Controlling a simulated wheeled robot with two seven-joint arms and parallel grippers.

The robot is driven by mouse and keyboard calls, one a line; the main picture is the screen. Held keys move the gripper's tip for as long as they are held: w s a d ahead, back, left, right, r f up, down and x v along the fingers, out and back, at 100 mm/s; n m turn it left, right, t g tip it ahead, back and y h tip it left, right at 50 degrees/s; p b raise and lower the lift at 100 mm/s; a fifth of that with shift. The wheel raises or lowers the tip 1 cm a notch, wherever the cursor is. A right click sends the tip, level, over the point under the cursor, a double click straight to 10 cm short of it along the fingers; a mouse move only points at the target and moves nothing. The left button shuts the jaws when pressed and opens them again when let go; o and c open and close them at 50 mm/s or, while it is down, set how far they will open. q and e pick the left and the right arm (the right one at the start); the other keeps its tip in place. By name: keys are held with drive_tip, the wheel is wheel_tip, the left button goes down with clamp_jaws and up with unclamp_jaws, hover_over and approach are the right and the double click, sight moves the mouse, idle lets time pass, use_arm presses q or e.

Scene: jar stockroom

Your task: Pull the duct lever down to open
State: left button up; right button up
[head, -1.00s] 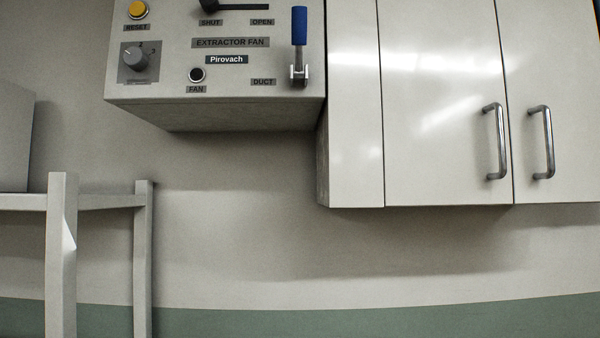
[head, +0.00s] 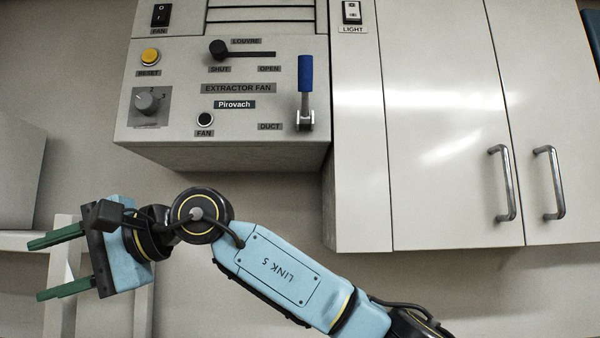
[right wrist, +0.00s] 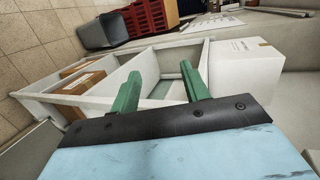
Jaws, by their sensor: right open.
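The duct lever (head: 306,88) is on the right side of the extractor fan panel, beside the DUCT label (head: 270,127). Its blue handle points up from a metal pivot near the panel's lower edge. My right gripper (head: 57,266) is at the lower left in the head view, below and well left of the lever, with its green fingers pointing left. It is open, with nothing between the fingers. The fingers also show in the right wrist view (right wrist: 162,92), over a white shelf unit. The lever is not in the right wrist view. My left gripper is not in view.
The panel also bears a louvre slider (head: 240,52), a yellow reset button (head: 150,56), a grey knob (head: 147,101) and a black fan button (head: 204,119). White cupboards with metal handles (head: 503,183) stand to its right. The shelf unit (right wrist: 100,88) holds boxes.

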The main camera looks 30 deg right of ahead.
drive_tip(key=s+d+r+n+t+h, duration=0.1)
drive_tip(key=d+r+n+t+h, duration=0.25)
drive_tip(key=d+r, duration=0.35)
drive_tip(key=m+t+h, duration=0.2)
drive_tip(key=t+h, duration=0.5)
drive_tip(key=h, duration=0.9)
approach(307, 70)
drive_tip(key=p+x, duration=0.3)
drive_tip(key=x, duration=0.8)
drive_tip(key=shift+w+d, duration=0.15)
drive_tip(key=shift+w, duration=0.2)
clamp_jaws()
